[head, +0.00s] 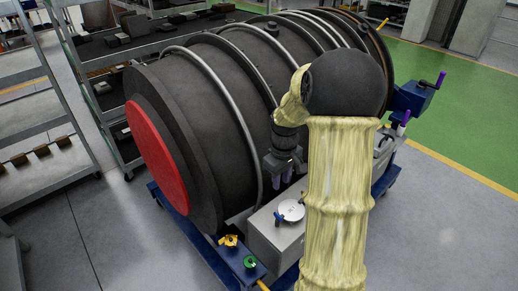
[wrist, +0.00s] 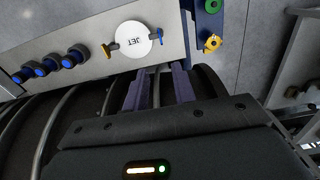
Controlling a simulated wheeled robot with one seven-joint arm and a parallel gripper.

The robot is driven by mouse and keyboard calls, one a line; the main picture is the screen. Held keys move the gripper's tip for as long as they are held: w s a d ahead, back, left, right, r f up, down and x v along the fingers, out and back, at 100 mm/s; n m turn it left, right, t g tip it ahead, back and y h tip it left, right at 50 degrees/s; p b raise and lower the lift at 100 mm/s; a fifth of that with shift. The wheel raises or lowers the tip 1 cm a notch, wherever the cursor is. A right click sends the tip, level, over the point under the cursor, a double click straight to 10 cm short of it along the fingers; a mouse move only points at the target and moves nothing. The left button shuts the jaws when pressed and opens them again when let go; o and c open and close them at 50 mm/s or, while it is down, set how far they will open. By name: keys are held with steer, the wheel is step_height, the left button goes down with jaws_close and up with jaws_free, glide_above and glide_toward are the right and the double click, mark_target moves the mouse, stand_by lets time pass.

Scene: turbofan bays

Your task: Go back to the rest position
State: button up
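My gripper (head: 283,180) hangs at the end of my yellow-sleeved arm, beside the dark engine casing and above the grey box (head: 276,242). In the wrist view my gripper (wrist: 158,88) shows two purple-grey fingers standing apart, with engine pipework visible behind the gap. I see nothing held between them. The white round disc (head: 291,210) on the grey box is close below the gripper in the head view. In the wrist view the disc (wrist: 133,39) reads "JET" and has a yellow end and a blue end. The fingertips look apart from it.
The engine (head: 225,115) with a red end cover (head: 155,158) lies on a blue cart (head: 205,238). Yellow (head: 230,240) and green (head: 250,262) fittings sit at the cart's corner. Metal shelves (head: 40,125) stand at left.

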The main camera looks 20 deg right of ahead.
steer(key=s+a+r+m+t, duration=0.2)
steer(key=s+a+m, duration=0.1)
steer(key=s+a, duration=0.9)
steer(key=shift+s+a+m+t, duration=0.15)
steer(key=shift+a+m+t, duration=0.2)
steer(key=shift+a, duration=0.25)
stand_by(0.4)
